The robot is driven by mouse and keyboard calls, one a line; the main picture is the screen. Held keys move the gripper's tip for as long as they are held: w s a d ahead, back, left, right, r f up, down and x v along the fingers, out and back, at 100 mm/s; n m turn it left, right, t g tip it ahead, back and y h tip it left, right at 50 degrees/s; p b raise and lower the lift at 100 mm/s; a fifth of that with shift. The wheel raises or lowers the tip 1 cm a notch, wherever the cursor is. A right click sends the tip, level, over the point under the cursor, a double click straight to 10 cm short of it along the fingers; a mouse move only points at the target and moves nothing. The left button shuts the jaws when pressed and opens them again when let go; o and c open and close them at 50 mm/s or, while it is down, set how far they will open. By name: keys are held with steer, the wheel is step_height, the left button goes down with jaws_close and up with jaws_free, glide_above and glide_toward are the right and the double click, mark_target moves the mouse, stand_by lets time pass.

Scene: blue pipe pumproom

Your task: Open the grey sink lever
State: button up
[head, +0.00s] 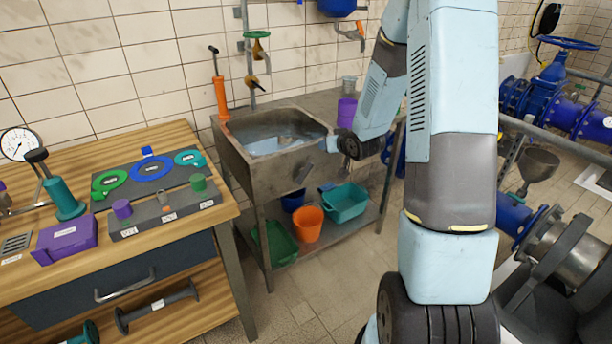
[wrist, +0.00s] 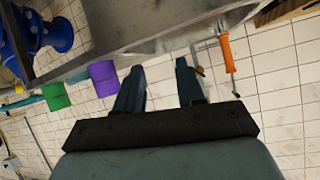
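The grey sink (head: 262,178) stands against the tiled wall, with water in its basin. A small grey piece (head: 303,172) sticks out at its front right face; it may be the grey lever, but it is too small to be sure. My arm reaches down to the sink's right front corner, where my wrist hides part of that area. In the wrist view my gripper (wrist: 160,86) has its two dark fingers apart, with only wall tiles visible between them. No grey lever is clearly recognisable in the wrist view. A grey sink-like surface (wrist: 150,38) spans its top.
Buckets, including an orange one (head: 308,224) and a teal basin (head: 345,202), stand on the shelf below. A purple cup (head: 347,112) stands right of the basin. A wooden bench (head: 160,245) is at left, blue pipes (head: 582,118) at right.

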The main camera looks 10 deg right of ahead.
step_height(320, 180, down, 11)
steer(key=w+m+t+y, duration=0.1)
steer(key=m+t+y, duration=0.2)
steer(key=m+t, duration=0.2)
glide_toward(307, 175)
steer(key=x, duration=1)
steer(key=shift+w+a, duration=0.1)
steer(key=shift+w, duration=0.15)
